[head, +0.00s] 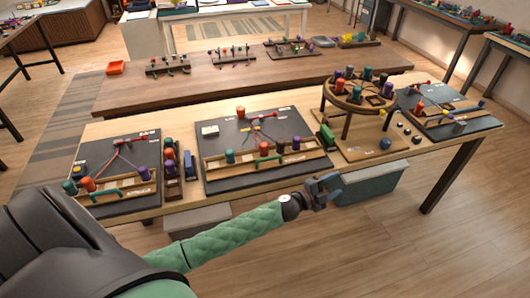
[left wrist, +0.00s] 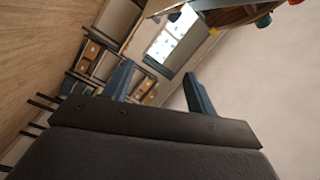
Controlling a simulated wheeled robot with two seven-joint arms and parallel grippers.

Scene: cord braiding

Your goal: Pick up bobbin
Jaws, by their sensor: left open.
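Bobbins in several colours stand on the near wooden table. On the middle dark board (head: 215,185) are a teal bobbin (head: 230,156), an orange bobbin (head: 264,147) and a purple bobbin (head: 297,143) in a wooden holder, with cords meeting above them. The left board (head: 120,203) carries a teal bobbin (head: 69,186), an orange one (head: 88,184) and a purple one (head: 140,173). More sit on a round stand (head: 345,101). My left gripper (head: 328,188) is open and empty at the table's front edge, apart from every bobbin. Its two fingers also show in the left wrist view (left wrist: 158,82). My right gripper is not visible.
A narrow rack (head: 173,185) of bobbins stands between the left and middle boards. Grey bins (head: 370,190) sit below the front edge. A second table (head: 130,97) with more racks is behind.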

